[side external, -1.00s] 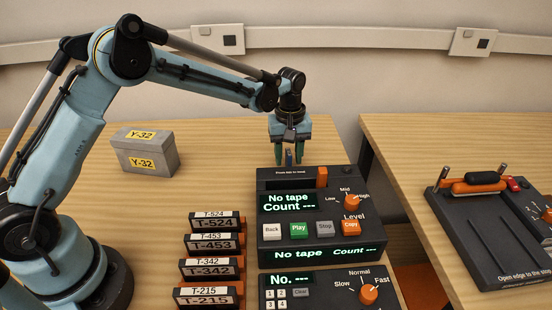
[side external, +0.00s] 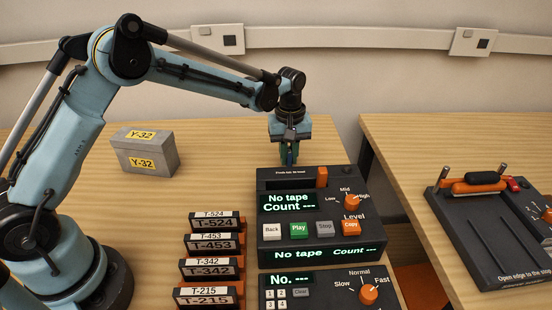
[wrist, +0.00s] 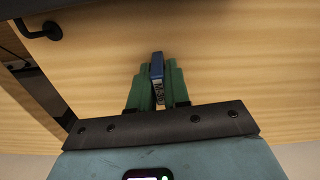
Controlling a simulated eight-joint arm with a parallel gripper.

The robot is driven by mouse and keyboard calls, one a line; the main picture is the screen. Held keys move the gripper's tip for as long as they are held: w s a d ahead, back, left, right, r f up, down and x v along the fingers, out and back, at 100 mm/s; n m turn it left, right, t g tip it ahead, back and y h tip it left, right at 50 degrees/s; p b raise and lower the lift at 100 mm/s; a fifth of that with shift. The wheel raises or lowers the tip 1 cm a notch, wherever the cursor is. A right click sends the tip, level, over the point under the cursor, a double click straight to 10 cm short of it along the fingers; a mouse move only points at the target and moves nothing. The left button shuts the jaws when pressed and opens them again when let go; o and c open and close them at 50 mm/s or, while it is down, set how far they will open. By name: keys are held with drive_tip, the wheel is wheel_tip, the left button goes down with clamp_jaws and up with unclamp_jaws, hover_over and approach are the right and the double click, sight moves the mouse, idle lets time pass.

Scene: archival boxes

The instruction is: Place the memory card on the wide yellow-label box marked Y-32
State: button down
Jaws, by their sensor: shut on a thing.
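My gripper (side external: 289,155) points down just behind the black tape machine (side external: 308,215). Its green fingers are shut on a small blue memory card. In the wrist view the memory card (wrist: 157,68) stands between the green fingers (wrist: 157,85), with a pale label on its side. In the side view the fingers mostly hide the card. The grey box marked Y-32 (side external: 148,164) stands on the table to the left of my gripper, with yellow labels on its top and front. Its lid looks closed and its top bare.
Several labelled tapes (side external: 212,245) stand in a column left of the machine. A keypad unit (side external: 320,290) sits in front of it. A second table at right holds another black device (side external: 490,230). The wood between the box and my gripper is clear.

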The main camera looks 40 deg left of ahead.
wheel_tip(320, 180, up, 8)
drive_tip(key=shift+r, duration=0.25)
drive_tip(key=s+a+r+n, duration=1)
drive_tip(key=s+a, duration=0.1)
drive_tip(key=a, duration=0.1)
drive_tip(key=n, duration=0.7)
hover_over(141, 135)
wheel_tip(141, 135, down, 4)
drive_tip(key=shift+f, duration=2.2)
drive_tip(key=shift+f, duration=0.15)
drive_tip(key=c, duration=1.1)
unclamp_jaws()
